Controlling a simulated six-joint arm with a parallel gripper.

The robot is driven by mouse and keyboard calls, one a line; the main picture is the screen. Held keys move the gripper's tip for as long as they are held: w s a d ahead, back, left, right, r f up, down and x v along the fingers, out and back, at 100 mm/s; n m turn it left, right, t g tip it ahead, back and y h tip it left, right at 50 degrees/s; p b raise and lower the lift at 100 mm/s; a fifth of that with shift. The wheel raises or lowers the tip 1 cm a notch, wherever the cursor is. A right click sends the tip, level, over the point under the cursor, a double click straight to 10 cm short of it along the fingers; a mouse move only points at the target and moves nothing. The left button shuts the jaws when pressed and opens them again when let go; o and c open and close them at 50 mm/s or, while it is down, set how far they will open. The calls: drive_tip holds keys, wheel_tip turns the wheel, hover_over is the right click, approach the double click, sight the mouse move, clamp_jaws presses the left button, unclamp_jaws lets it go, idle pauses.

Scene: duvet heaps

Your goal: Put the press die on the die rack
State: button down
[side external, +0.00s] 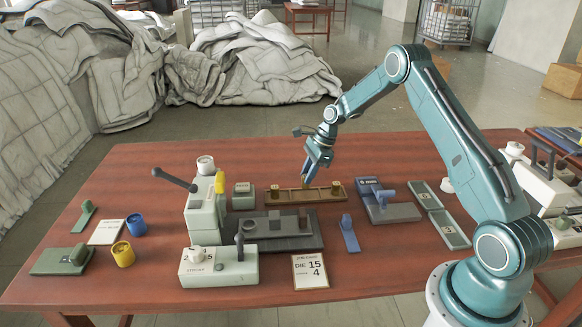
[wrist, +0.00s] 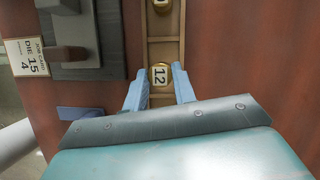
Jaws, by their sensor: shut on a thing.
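My gripper (side external: 307,178) points down at the middle of the die rack (side external: 292,197), a long shallow wooden tray. In the wrist view its two blue fingers (wrist: 160,86) are shut on a round brass press die marked 12 (wrist: 160,72), one on each side. The die lines up with the rack's channel (wrist: 162,52). I cannot tell whether it touches the rack's floor. Other brass dies stand at the rack's left end (side external: 275,190) and right end (side external: 336,188). The near part of the rack is hidden by my gripper in the wrist view.
A grey press (side external: 205,205) with a dark lever and a dark base plate (side external: 280,232) stands left of and in front of the rack. A card (side external: 310,271) reads DIE 15 and 4.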

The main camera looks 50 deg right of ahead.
drive_tip(key=shift+f, duration=1.6)
drive_tip(key=shift+f, duration=0.15)
drive_tip(key=c, duration=1.1)
unclamp_jaws()
drive_tip(key=shift+c, duration=0.2)
drive_tip(key=v, duration=1.2)
